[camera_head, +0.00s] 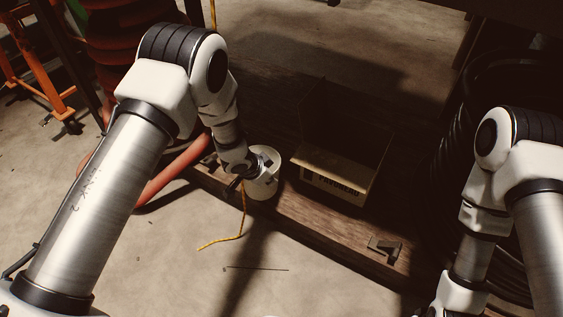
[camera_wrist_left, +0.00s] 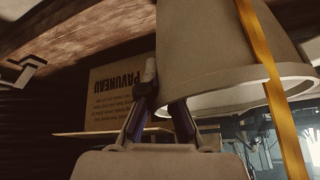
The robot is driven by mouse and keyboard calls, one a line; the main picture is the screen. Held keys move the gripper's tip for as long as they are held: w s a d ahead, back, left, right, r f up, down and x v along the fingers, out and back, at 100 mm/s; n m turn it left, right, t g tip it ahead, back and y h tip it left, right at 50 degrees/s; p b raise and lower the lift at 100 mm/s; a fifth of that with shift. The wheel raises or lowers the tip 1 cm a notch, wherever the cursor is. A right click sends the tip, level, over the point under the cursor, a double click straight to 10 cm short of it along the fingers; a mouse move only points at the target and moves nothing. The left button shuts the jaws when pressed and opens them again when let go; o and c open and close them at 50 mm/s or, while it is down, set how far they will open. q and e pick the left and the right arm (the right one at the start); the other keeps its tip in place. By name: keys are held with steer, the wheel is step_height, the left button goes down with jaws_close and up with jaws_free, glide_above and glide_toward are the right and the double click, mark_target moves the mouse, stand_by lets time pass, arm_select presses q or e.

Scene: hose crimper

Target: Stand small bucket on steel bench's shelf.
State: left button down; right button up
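The small bucket (camera_head: 267,186) is white and stands upright at the front edge of the dark wooden shelf (camera_head: 300,212). Its wall and rim also show upside down in the left wrist view (camera_wrist_left: 210,50). My left gripper (camera_head: 238,183) is at the bucket's left side. In the left wrist view its fingers (camera_wrist_left: 165,100) straddle the bucket wall at the rim, one outside and one partly hidden by the wall. The bucket's base is hidden there, so I cannot tell whether it touches the shelf. Only a sliver of my right gripper (camera_head: 424,312) shows at the bottom edge.
An open cardboard box (camera_head: 335,181) stands on the shelf just right of the bucket. A yellow cord (camera_head: 242,222) hangs down beside the bucket and passes before it in the wrist view. A small metal bracket (camera_head: 384,247) is farther right. Red coiled hose (camera_head: 110,40) stands behind my left arm.

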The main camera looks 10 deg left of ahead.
arm_select(q)
steer(key=w+a, duration=0.1)
steer(key=w, duration=0.2)
steer(key=w+a, duration=0.1)
steer(key=w, duration=0.2)
steer(key=w+a+f, duration=0.1)
steer(key=w+a, duration=0.1)
steer(key=w, duration=0.1)
step_height(320, 180, down, 4)
steer(key=b, duration=0.3)
steer(key=shift+r, duration=0.3)
steer(key=c, duration=1.3)
jaws_free()
